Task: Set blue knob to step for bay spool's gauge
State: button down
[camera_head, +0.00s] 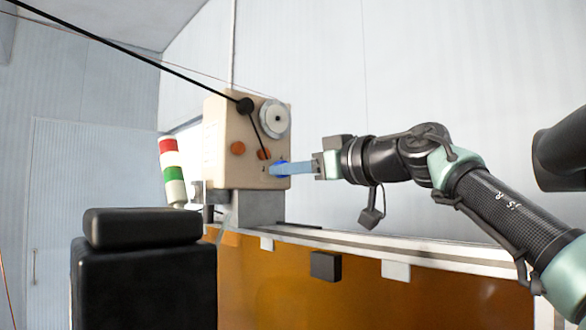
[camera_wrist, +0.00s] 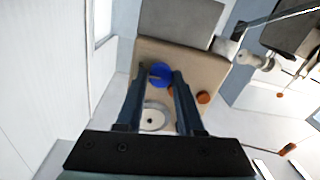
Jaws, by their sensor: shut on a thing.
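The blue knob (camera_head: 283,168) is on the lower right of the front of a beige box (camera_head: 222,125). My gripper (camera_head: 277,170) reaches in from the right, its fingers at the knob. In the wrist view, the blue knob (camera_wrist: 160,76) sits between the two fingertips (camera_wrist: 160,73), and the gripper is shut on it. Small marks show beside the knob, too small to read. A pale round disc, perhaps the spool (camera_head: 274,118), is above the knob; it also shows in the wrist view (camera_wrist: 154,117). I cannot read the wire gauge or the knob's setting.
Two orange knobs (camera_head: 237,148) are on the same panel. A red, white and green signal light (camera_head: 171,172) stands left. A black chair (camera_head: 143,255) is in front. A pale rail (camera_head: 400,258) runs below my arm.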

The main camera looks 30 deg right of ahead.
jog(key=shift+a+r, duration=0.1)
jog(key=shift+r, duration=0.25)
jog(key=c, duration=0.9)
grip_release()
jog(key=o, duration=0.4)
jog(key=shift+w+f, duration=0.15)
jog(key=shift+f, duration=0.05)
jog(key=shift+c, duration=0.2)
